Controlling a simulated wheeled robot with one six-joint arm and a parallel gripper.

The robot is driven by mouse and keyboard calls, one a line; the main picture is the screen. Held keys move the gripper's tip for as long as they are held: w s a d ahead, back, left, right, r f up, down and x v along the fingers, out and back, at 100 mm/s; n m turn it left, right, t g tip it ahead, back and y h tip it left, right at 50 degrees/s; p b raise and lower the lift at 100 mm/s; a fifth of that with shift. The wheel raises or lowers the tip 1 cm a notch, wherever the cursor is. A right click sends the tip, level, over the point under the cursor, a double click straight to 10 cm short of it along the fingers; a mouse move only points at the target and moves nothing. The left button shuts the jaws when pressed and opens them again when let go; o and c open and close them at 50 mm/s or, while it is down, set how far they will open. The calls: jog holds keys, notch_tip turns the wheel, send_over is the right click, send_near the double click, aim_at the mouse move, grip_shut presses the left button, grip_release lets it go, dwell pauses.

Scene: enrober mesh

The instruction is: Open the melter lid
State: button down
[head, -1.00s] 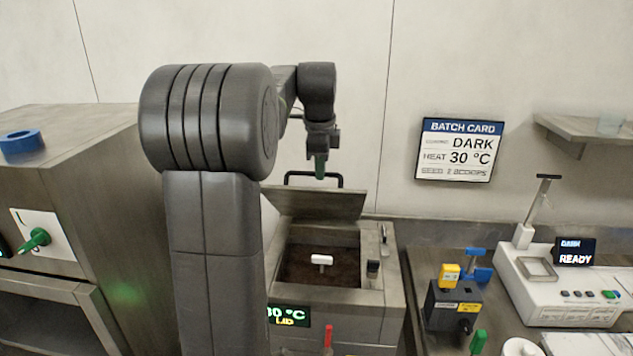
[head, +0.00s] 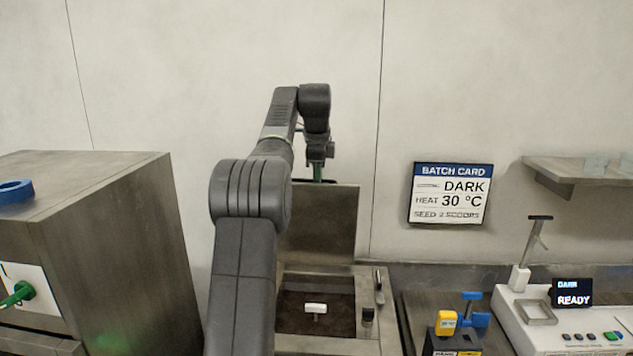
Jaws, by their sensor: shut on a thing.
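The melter (head: 369,293) is a steel box with a square opening in its top. Its lid (head: 320,228) is a grey metal panel standing up close to vertical at the back of the opening. My gripper (head: 317,174) is at the lid's top edge, shut on the dark lid handle (head: 300,181), which my arm and fingers partly hide. Dark brown contents (head: 335,308) show in the opening, with a white-topped, T-shaped piece (head: 315,308) over them. My arm covers the melter's left side.
A steel cabinet (head: 110,230) with a green knob (head: 17,294) stands at left. At right are a yellow-and-blue-topped device (head: 446,323), a white machine with a READY screen (head: 572,293) and a wall shelf (head: 575,172). A batch card (head: 450,194) hangs on the wall behind.

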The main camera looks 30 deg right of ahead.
jog(key=shift+w+d+f, duration=0.3)
jog(key=shift+w+f, duration=0.2)
jog(key=shift+w, duration=0.05)
jog(key=c, duration=1.8)
grip_release()
jog(key=shift+c, duration=0.2)
jog(key=o, duration=0.3)
jog(key=shift+w+d+f, duration=0.15)
jog(key=shift+w, duration=0.05)
jog(key=shift+o, duration=0.3)
jog(key=shift+w+d+f, duration=0.1)
jog(key=shift+w+d, duration=0.05)
jog(key=shift+w, duration=0.15)
jog(key=shift+s+r, duration=0.25)
jog(key=shift+r, duration=0.1)
